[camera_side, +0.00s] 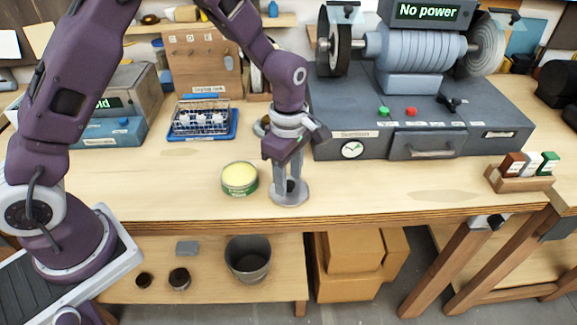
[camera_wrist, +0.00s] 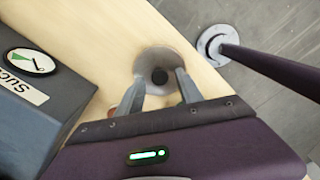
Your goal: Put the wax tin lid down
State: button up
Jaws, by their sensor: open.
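The open wax tin (camera_side: 240,179) is green with pale yellow wax showing. It stands on the workbench left of my gripper. The lid (camera_side: 288,198) is a grey round disc with a dark knob in its middle. It lies on the bench near the front edge, to the right of the tin and apart from it. In the wrist view the lid (camera_wrist: 157,61) lies at the fingertips. My gripper (camera_side: 291,184) points straight down over the lid, fingers open on either side of the knob. Whether a fingertip touches the lid is unclear.
A large grey machine (camera_side: 430,118) with a "No power" display stands behind and to the right. A wire rack in a blue tray (camera_side: 203,135) is behind the tin. A wooden holder (camera_side: 520,183) with coloured blocks sits at the right. The bench's front edge (camera_side: 350,219) is close.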

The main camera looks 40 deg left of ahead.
aim_at(289, 183)
notch_tip(289, 183, up, 11)
jog(key=s+a+r+m+t, duration=0.2)
jog(key=s+a+r+m, duration=0.2)
jog(key=s+r+m, duration=0.5)
jog(key=s+a+m+t, duration=0.1)
jog(key=s+m, duration=0.4)
jog(key=s, duration=0.2)
jog(key=s+a+r+m+t, duration=0.1)
jog(key=s+m+t, duration=0.1)
jog(key=s+m, duration=0.3)
jog(key=shift+s+a+r+m+t, duration=0.3)
jog(key=shift+s+a+m, duration=0.1)
jog(key=shift+s, duration=0.85)
